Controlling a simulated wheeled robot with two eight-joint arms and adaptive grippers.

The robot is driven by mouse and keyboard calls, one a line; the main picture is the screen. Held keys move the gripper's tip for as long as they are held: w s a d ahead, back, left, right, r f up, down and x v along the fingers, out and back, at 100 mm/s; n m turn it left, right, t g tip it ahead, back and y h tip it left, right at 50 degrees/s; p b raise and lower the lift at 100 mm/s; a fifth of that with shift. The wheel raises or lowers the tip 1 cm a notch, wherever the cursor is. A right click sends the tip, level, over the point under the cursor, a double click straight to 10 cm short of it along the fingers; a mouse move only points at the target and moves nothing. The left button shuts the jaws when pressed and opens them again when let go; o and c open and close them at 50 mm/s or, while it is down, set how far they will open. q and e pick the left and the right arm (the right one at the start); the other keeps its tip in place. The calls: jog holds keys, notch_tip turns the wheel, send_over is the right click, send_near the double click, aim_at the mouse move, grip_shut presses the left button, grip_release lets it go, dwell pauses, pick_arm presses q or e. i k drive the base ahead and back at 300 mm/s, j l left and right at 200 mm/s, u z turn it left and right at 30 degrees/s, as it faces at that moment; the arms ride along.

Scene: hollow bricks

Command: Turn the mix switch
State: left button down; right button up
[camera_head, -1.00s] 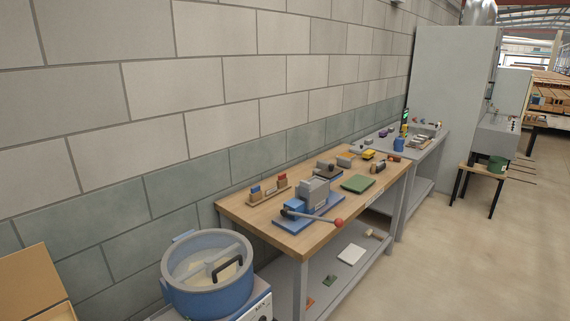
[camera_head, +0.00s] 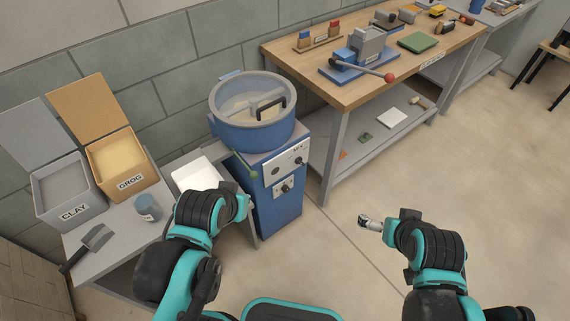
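A blue mixer (camera_head: 268,205) with a round drum stands left of the wooden bench. A white control panel (camera_head: 286,165) on its front has a label that seems to read MIX and a dark knob (camera_head: 299,161). A second, smaller panel with another dark knob (camera_head: 286,188) is below it. Which way the knobs point is too small to tell. My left gripper (camera_head: 245,207) is just left of the mixer body, mostly hidden by its own wrist. My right gripper (camera_head: 368,221) is over the floor, right of the mixer and apart from it. Its fingers are too small to judge.
A lever with a green end (camera_head: 253,176) hangs at the mixer's front left. A grey side table (camera_head: 110,245) carries a CLAY bin (camera_head: 72,212), a GROG bin (camera_head: 130,182), a cup (camera_head: 148,208) and a scoop (camera_head: 97,237). The wooden bench (camera_head: 345,97) is behind right. Floor at right is clear.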

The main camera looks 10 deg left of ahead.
aim_at(298, 160)
jog(key=i+l, duration=0.2)
jog(key=l, duration=0.15)
jog(key=i+l, duration=0.15)
jog(key=l, duration=0.2)
jog(key=i+l, duration=0.2)
jog(key=l, duration=0.15)
jog(key=i+l, duration=0.2)
jog(key=l, duration=0.15)
